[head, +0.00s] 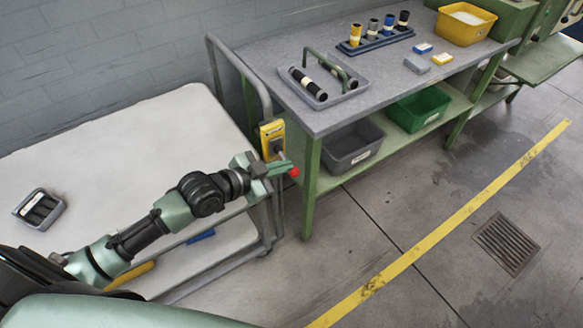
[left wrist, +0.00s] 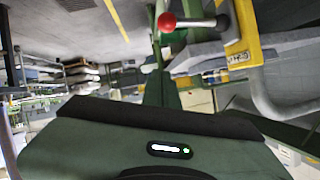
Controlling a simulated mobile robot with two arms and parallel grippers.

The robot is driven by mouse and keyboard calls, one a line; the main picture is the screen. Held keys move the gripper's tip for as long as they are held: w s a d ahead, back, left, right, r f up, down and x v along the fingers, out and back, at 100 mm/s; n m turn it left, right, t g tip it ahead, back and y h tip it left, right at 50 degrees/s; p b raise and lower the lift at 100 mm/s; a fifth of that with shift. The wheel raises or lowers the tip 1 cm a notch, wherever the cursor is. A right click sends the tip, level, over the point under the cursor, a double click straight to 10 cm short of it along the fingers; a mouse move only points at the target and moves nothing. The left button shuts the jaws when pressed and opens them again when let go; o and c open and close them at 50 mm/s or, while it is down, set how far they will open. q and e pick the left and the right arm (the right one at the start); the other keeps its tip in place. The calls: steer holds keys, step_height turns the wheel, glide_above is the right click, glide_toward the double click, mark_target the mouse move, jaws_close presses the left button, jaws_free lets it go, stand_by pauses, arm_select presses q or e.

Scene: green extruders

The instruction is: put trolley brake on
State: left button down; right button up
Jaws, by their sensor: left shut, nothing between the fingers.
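The trolley (head: 130,125) has a pale top and a grey tube handle at its right end. A yellow brake box (head: 272,132) is fixed to the handle post; it also shows in the left wrist view (left wrist: 241,40). The brake lever is a short metal rod (left wrist: 196,22) ending in a red knob (head: 294,172); the knob shows in the left wrist view (left wrist: 167,22). My left gripper (head: 284,168) is shut and empty, its fingertips close beside the knob. I cannot tell whether they touch. My right gripper is not in view.
A workbench (head: 385,85) stands just right of the trolley handle, with a grey tray (head: 350,96) on top and a green bin (head: 418,108) on its shelf. A small grey tray (head: 40,209) sits on the trolley top.

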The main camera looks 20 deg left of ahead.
arm_select(q)
glide_above(296, 174)
steer(key=s, duration=0.1)
step_height(296, 174, down, 2)
steer(key=f, duration=0.2)
steer(key=a+f, duration=0.1)
steer(key=shift+s+f, duration=0.1)
steer(key=shift+f, duration=0.3)
steer(key=shift+f, duration=0.1)
steer(key=shift+s+d+f+m+t+y, duration=0.15)
steer(key=shift+f+m+t+y, duration=0.25)
steer(key=shift+f+m, duration=0.55)
step_height(296, 174, down, 2)
steer(key=shift+b, duration=0.4)
